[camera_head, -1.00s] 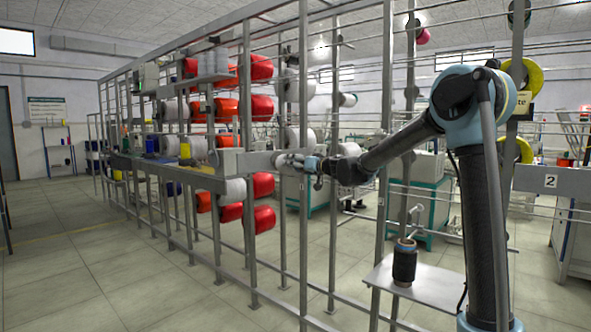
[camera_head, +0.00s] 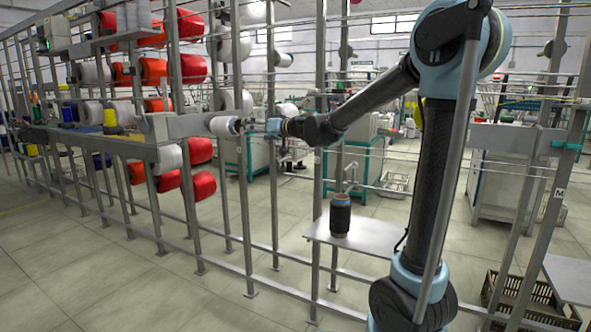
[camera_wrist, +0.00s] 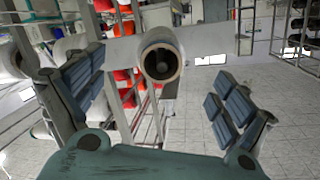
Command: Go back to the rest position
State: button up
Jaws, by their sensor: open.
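My gripper (camera_wrist: 155,100) is open in the wrist view, with its padded fingers wide apart and nothing between them. Beyond the fingers, a pale round spool (camera_wrist: 161,57) with a hollow core faces the wrist camera, on a grey beam (camera_wrist: 205,42). In the head view my arm reaches left, with its end close to the right of a white spool (camera_head: 224,125) at the end of the beam. The gripper fingers are too small to make out there, and a gap shows between arm and spool.
A dark bobbin (camera_head: 340,216) stands upright on a grey shelf (camera_head: 375,238) below my arm. Metal rack posts and rails (camera_head: 319,150) surround the arm. Red cones (camera_head: 200,185) hang on the rack at left. A crate (camera_head: 535,298) lies at lower right. The floor at left is clear.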

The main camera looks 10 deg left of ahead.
jog(key=s+d+f+m+g+h, duration=0.2)
jog(key=s+d+f+h, duration=0.2)
jog(key=s+d+f, duration=0.6)
jog(key=s+d+f+m+g+h, duration=0.2)
jog(key=s+d+f+h, duration=0.3)
jog(key=s+d+f, duration=0.6)
jog(key=s+d+f+m+g+h, duration=0.2)
jog(key=s+d+f+h, duration=0.3)
jog(key=s+d+f, duration=0.5)
jog(key=s+d, duration=0.3)
jog(key=d, duration=0.3)
jog(key=s+d+m, duration=0.1)
jog(key=s+d, duration=0.2)
jog(key=d, duration=0.4)
jog(key=shift+d+f, duration=0.25)
jog(key=shift+f, duration=0.15)
jog(key=shift+w+f, duration=0.2)
jog(key=shift+w, duration=0.2)
